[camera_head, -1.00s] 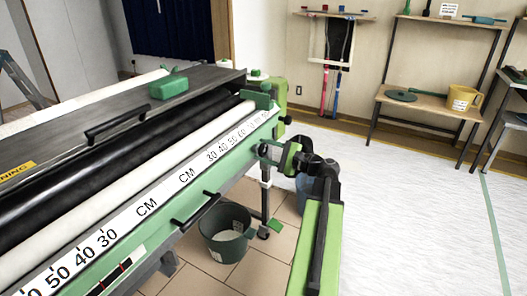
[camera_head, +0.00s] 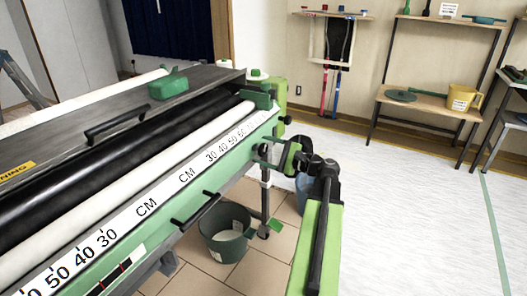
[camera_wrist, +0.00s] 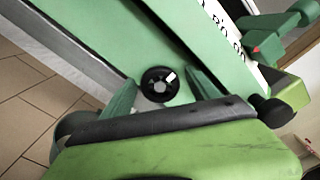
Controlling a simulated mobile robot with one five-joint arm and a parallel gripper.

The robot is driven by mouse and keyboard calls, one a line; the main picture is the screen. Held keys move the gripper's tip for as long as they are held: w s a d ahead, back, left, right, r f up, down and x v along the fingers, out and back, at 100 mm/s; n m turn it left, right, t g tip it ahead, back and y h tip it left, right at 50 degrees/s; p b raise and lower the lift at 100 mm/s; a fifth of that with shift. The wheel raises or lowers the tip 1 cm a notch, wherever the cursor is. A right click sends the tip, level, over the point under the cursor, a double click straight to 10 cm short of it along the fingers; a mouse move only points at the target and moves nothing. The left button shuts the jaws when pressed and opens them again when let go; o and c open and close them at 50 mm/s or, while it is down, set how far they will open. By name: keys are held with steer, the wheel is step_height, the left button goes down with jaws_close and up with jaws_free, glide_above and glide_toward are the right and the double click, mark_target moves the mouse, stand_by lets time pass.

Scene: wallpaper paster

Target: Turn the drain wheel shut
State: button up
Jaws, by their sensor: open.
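The drain wheel is a small black round knob (camera_wrist: 160,84) with a white mark, on the green side of the pasting machine (camera_wrist: 130,40). In the head view it shows as a dark spot (camera_head: 263,151) near the machine's right end. My gripper (camera_wrist: 162,79) is open, with one green finger on each side of the wheel in the wrist view. I cannot tell whether either finger touches it. In the head view my gripper (camera_head: 274,154) is close to the machine's side, partly hidden by its own links.
A dark green bucket (camera_head: 228,238) stands on the tiled floor below the machine. A bluish container (camera_head: 304,190) is partly hidden behind my arm. A wooden shelf (camera_head: 430,104) with a yellow jug (camera_head: 461,97) stands against the wall. The pale floor at right is clear.

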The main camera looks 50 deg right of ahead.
steer(key=v, duration=1.7)
steer(key=shift+s, duration=0.2)
steer(key=shift+f, duration=0.1)
